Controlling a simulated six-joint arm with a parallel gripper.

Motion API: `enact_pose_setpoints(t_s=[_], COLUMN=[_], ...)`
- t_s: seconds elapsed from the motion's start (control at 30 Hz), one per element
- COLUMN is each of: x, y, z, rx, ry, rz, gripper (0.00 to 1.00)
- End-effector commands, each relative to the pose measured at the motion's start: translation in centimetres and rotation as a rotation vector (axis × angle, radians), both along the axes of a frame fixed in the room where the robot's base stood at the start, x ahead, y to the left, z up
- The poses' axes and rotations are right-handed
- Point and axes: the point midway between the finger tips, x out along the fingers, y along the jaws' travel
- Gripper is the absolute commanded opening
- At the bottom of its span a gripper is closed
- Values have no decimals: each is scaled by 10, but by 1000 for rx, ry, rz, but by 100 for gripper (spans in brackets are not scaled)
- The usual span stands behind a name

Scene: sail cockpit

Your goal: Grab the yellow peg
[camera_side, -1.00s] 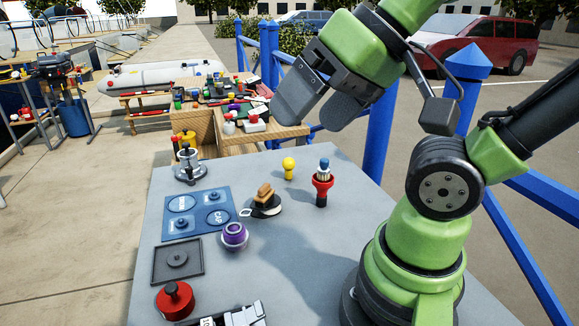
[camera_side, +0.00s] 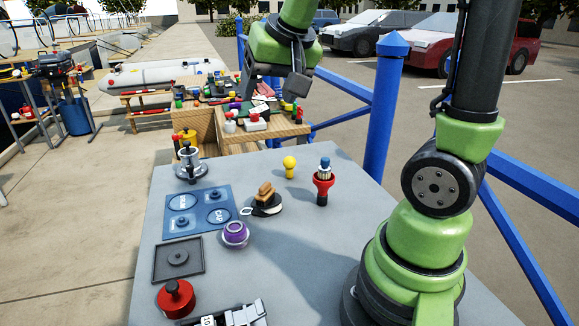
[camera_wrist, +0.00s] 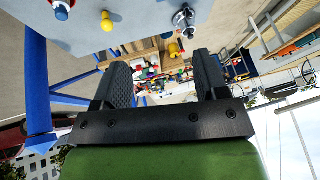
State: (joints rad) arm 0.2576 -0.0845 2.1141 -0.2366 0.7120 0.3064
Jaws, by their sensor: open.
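The yellow peg (camera_side: 289,166) with a round knob stands upright near the far edge of the grey table. It also shows in the wrist view (camera_wrist: 107,21), at the top left and outside the space between the fingers. My gripper (camera_side: 273,88) is high beyond the table's far edge, above the wooden bench and well apart from the peg. In the wrist view my gripper (camera_wrist: 164,65) has its two black fingers spread, with nothing held between them.
The cluttered wooden bench (camera_side: 262,133) lies beyond the table. Blue railing (camera_side: 385,105) runs right.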

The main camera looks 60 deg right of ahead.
Motion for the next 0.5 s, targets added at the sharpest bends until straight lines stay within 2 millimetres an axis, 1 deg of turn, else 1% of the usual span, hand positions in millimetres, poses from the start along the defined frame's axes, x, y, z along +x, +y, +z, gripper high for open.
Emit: enact_pose_setpoints(t_s=[0.03,0.1,0.17,0.2,0.27,0.3,0.37,0.4,0.5], x=[14,31,43,49,57,60,64,65,64], y=[-19,-45,-67,-82,-105,-120,-140,-152,-175], z=[-13,-29,-46,-58,-79,-94,-116,-130,-161], rx=[-10,-25,-36,-42,-50,-54,-59,-60,-62], ry=[30,55,77,91,112,125,143,153,173], rz=[-49,-110,-158,-190,-235,-263,-301,-323,-367], gripper=[67,67,67,67,67,67,67,67,67])
